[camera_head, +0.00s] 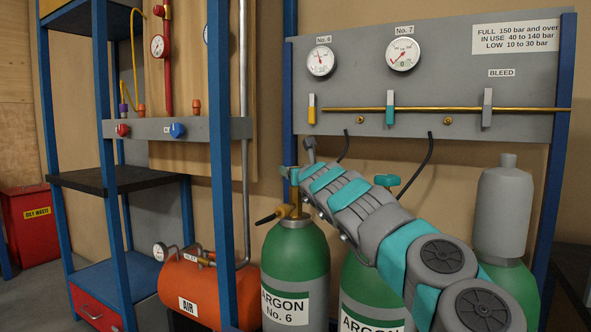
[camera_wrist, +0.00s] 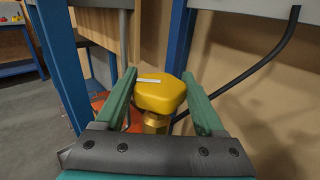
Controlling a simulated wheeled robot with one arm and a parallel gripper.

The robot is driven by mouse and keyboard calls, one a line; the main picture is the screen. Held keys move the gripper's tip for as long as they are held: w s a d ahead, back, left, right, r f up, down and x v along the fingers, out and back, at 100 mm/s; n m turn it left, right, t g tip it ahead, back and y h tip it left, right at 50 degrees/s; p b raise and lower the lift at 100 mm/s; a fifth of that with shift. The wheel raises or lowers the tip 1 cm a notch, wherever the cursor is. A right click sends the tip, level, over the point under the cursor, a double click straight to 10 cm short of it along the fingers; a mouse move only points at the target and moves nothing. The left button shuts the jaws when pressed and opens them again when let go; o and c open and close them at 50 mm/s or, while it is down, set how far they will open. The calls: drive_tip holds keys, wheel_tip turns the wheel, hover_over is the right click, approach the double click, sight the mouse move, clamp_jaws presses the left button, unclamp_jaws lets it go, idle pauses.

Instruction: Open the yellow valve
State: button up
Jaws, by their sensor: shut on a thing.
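The yellow valve (camera_wrist: 160,95) is a rounded yellow knob on a brass stem, with a white mark on its top. In the wrist view it sits between the two green fingers of my gripper (camera_wrist: 159,74), which is shut on it. In the head view my gripper (camera_head: 295,177) is at the top of the green cylinder labelled ARGON No. 6 (camera_head: 297,257). There the knob is mostly hidden by my gripper, and the brass fitting (camera_head: 293,210) shows below it.
A grey panel (camera_head: 450,70) with gauges No. 6 (camera_head: 321,61) and No. 7 (camera_head: 403,54) stands behind. A second green cylinder (camera_head: 360,290) stands to the right. A blue post (camera_head: 222,170) and an orange air tank (camera_head: 195,290) are on the left. A black hose (camera_wrist: 250,75) hangs nearby.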

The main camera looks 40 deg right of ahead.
drive_tip(key=o, duration=1.3)
drive_tip(key=shift+o, duration=0.2)
drive_tip(key=shift+s+a+f+b, duration=0.1)
drive_tip(key=shift+s+a+b, duration=0.1)
drive_tip(key=shift+s+b, duration=0.15)
drive_tip(key=b+v, duration=0.2)
drive_tip(key=v, duration=0.5)
